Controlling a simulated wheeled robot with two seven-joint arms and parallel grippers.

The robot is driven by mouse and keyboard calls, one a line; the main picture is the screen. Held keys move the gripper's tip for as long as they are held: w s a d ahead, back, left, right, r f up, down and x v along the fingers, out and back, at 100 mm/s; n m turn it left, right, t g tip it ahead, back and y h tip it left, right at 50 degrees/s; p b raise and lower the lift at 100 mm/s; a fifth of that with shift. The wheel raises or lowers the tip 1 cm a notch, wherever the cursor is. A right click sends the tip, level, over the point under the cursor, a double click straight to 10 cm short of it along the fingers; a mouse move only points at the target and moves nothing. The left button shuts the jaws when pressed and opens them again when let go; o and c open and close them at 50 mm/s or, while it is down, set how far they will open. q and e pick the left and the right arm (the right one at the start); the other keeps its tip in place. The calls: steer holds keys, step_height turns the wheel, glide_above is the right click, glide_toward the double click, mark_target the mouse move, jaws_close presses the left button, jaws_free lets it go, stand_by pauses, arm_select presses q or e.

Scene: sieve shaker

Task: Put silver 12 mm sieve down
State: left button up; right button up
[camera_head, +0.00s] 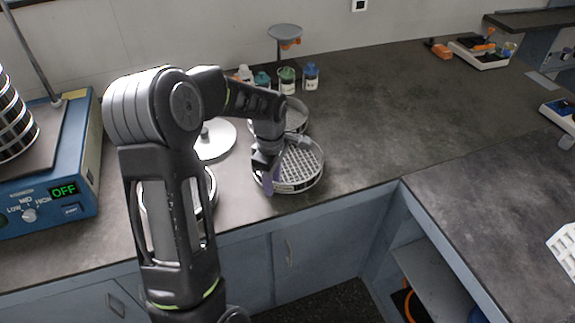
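A round silver sieve (301,180) with a coarse grid mesh is at the front of the counter, near its edge. It looks level and on or very close to the counter top. My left gripper (268,180) points down at the sieve's left rim, with a finger in front of the rim. My arm hides part of the rim, and I cannot tell whether the fingers are closed on it. My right gripper is out of view.
Another sieve (298,117) stands just behind, and one more (212,190) is partly hidden by my arm. A pale round lid (219,141) lies between them. The blue shaker (85,185) at left reads OFF. The counter (390,115) is clear to the right.

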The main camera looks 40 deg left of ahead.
arm_select(q)
jaws_close()
stand_by(1.2)
